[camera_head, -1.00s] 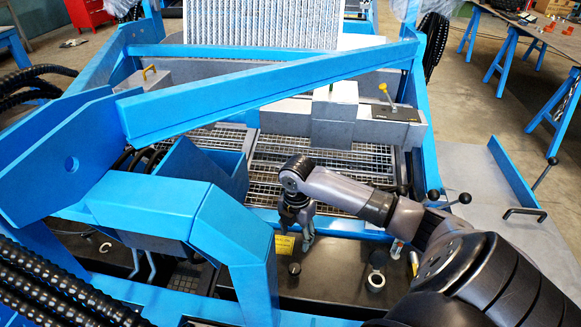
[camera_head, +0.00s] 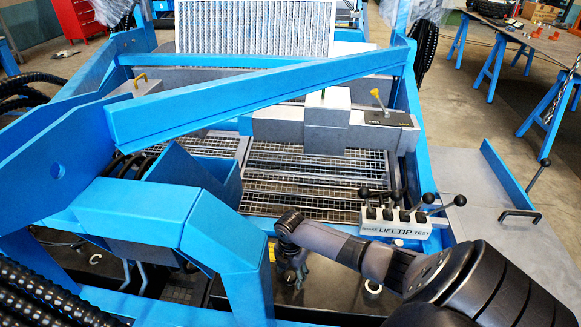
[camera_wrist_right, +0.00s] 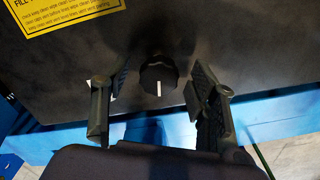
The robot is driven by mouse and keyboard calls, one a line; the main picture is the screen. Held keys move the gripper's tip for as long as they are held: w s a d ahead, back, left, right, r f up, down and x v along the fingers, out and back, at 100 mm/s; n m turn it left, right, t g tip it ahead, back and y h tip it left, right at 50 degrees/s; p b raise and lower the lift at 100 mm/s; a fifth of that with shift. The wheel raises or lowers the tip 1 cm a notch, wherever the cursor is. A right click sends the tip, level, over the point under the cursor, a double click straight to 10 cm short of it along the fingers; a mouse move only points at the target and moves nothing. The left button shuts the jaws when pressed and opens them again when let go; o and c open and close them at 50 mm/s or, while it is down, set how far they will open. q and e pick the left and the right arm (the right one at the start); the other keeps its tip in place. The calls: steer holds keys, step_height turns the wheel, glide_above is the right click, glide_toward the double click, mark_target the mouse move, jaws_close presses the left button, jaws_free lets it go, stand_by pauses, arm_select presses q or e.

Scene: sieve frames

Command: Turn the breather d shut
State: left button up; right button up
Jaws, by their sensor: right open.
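The breather, a dark faceted knob (camera_wrist_right: 158,78) with a white line on its top, sits on a black plate (camera_wrist_right: 240,40) in the wrist view. The white line runs nearly up and down in that picture. I cannot read a letter on it. My right gripper (camera_wrist_right: 150,88) is open, with one finger on each side of the knob and a gap visible on both sides. In the head view my right gripper (camera_head: 292,275) points down over the black plate, and the arm hides most of what is under it. My left gripper is not in view.
A yellow label (camera_wrist_right: 75,12) lies on the plate beside the knob. A lever block marked "LIFT TIP TEST" (camera_head: 395,228) stands close behind my right arm. A white ring (camera_head: 373,287) is right of the gripper. A blue frame post (camera_head: 245,275) stands close to its left.

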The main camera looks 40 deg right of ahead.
steer(key=shift+c, duration=0.5)
steer(key=c, duration=1.1)
